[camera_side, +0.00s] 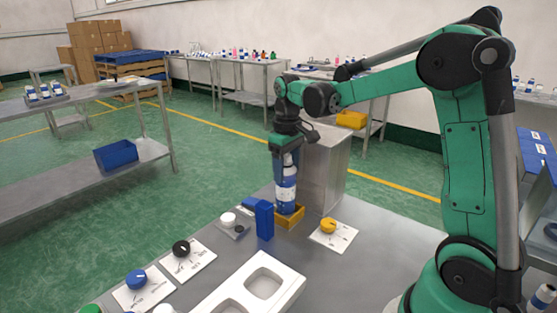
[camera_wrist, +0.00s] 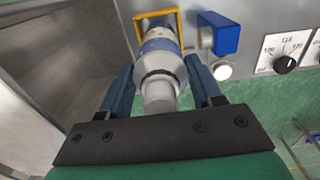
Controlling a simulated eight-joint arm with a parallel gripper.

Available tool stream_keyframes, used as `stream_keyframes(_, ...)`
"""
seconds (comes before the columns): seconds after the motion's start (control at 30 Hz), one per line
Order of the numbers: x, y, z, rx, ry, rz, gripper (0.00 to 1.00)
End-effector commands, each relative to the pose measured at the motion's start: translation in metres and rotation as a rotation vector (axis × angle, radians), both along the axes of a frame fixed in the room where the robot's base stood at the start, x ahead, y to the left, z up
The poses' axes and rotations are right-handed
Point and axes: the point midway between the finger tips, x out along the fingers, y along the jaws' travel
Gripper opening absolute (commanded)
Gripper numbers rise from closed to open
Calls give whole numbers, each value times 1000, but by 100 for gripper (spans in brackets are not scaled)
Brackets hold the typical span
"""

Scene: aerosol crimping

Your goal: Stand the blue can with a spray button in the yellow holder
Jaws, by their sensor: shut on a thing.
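The blue can (camera_side: 286,190) with a white label band stands upright in the side view, with its lower end at the yellow holder (camera_side: 291,217). The can also shows in the wrist view (camera_wrist: 160,60), its top toward the camera and its far end at the yellow holder (camera_wrist: 177,24). Whether its base rests on the holder's floor is hidden. My gripper (camera_side: 288,153) points down and is shut on the can's upper part; its two fingers flank the can in the wrist view (camera_wrist: 160,85). The spray button is hard to make out.
A blue block-like fixture (camera_side: 264,217) stands just left of the holder. A yellow knob (camera_side: 328,226) on a white plate lies to its right. A metal cabinet (camera_side: 325,165) rises behind. A white tray with recesses (camera_side: 250,290) lies in front.

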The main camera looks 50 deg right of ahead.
Motion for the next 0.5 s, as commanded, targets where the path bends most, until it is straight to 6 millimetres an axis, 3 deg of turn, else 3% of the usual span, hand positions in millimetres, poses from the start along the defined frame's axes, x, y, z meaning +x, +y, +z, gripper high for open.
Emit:
stream_keyframes(0.17, 0, 0, -20, 0, 0, 0, 24)
stream_keyframes(0.5, 0, 0, -23, 0, 0, 0, 24)
